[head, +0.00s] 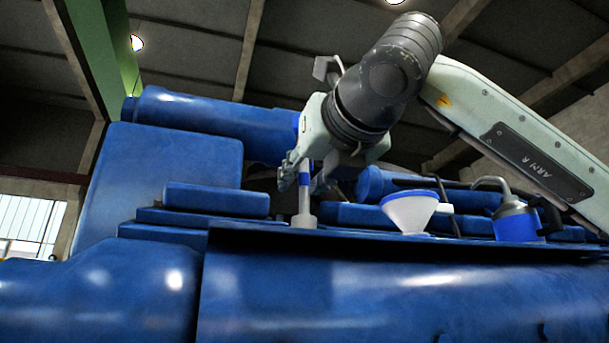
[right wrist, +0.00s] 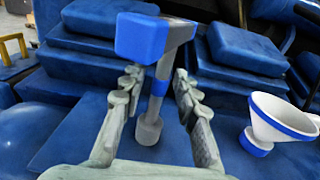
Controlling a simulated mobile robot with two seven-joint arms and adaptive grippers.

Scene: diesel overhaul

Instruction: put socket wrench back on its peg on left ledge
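The socket wrench (head: 304,207) stands upright on the blue ledge (head: 340,236) of the engine, with a grey shaft and a blue band. In the right wrist view its blue-ended head (right wrist: 142,38) is nearest the camera and its round grey socket end (right wrist: 149,128) meets the ledge. My right gripper (head: 303,181) is around the shaft. Its two fingers (right wrist: 160,88) stand apart on either side, with gaps visible between them and the shaft. A peg is not visible; I cannot tell whether the socket end covers one. My left gripper is not in view.
A white funnel (head: 410,211) with a blue band stands right of the wrench; it also shows in the right wrist view (right wrist: 278,122). A blue and grey oil can (head: 516,221) stands further right. Blue stepped blocks (head: 215,199) rise behind and to the left.

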